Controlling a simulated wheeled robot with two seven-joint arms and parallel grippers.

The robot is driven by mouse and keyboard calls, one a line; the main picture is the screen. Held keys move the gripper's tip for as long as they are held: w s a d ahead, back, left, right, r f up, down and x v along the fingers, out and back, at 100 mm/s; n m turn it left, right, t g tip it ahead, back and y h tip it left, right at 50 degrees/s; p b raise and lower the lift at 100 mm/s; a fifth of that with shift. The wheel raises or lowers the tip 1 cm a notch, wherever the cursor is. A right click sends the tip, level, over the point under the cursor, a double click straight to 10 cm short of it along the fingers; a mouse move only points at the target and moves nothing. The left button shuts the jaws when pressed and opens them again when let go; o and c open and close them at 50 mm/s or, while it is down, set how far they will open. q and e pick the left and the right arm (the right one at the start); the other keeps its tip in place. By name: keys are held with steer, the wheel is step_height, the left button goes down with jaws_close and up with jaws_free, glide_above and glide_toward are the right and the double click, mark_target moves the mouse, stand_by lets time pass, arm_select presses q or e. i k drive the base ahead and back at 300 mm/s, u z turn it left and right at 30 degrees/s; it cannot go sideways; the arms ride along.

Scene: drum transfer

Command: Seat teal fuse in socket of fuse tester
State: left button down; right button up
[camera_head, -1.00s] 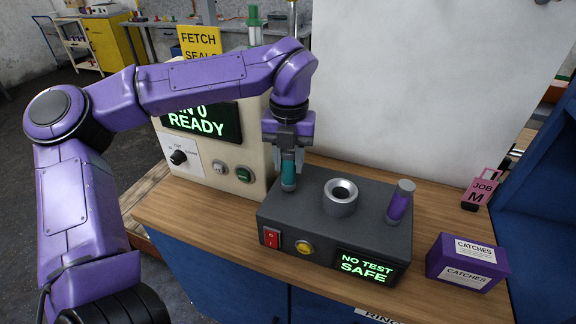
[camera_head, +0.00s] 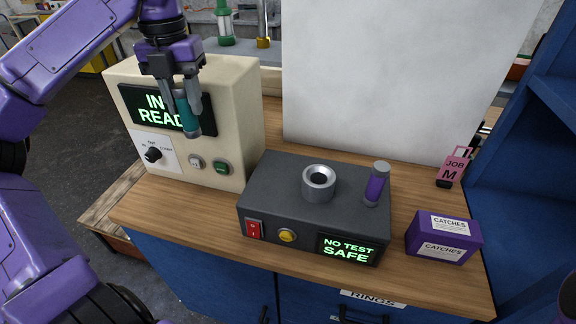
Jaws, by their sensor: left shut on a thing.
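The teal fuse (camera_head: 187,115) is upright, slightly tilted, between the fingers of my left gripper (camera_head: 184,106), which is shut on it. It hangs in the air and shows in front of the cream cabinet's display. The fuse tester (camera_head: 275,200) is a dark grey box on the bench, to the right of and below the fuse. Its socket (camera_head: 319,183) is a silver ring with a dark, empty hole. A purple fuse (camera_head: 376,185) with grey ends stands at the right of the tester's top. My right gripper is not in view.
The cream cabinet (camera_head: 232,120) stands left of and behind the tester. A pale board (camera_head: 390,75) rises behind. The space above the socket is clear.

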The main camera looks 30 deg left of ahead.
mark_target(318, 192)
steer(key=k, duration=1)
